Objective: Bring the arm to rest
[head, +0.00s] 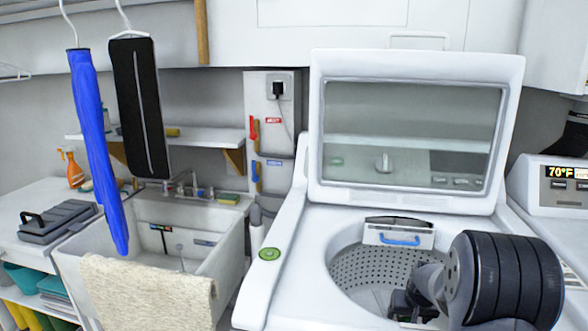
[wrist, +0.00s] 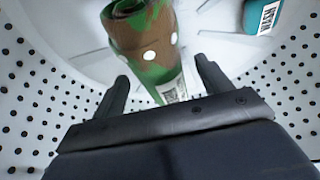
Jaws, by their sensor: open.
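My gripper (head: 408,303) is down inside the drum of an open top-loading washer (head: 283,262). In the wrist view my gripper (wrist: 163,74) is open, its two fingers apart. A rolled green and brown item with white dots (wrist: 140,45) lies in the drum in front of the fingers. Its near end with a printed label reaches between the fingertips; I cannot tell whether they touch it. My dark arm covers the right part of the drum opening in the head view, so the rolled item is hidden there.
A teal item with a label (wrist: 265,14) lies at the drum's upper right. The washer lid (head: 318,125) stands raised behind the opening. Left are a sink (head: 215,262) with a cream towel (head: 150,290), and a hanging blue garment (head: 90,140). The perforated drum wall (wrist: 35,110) surrounds my gripper.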

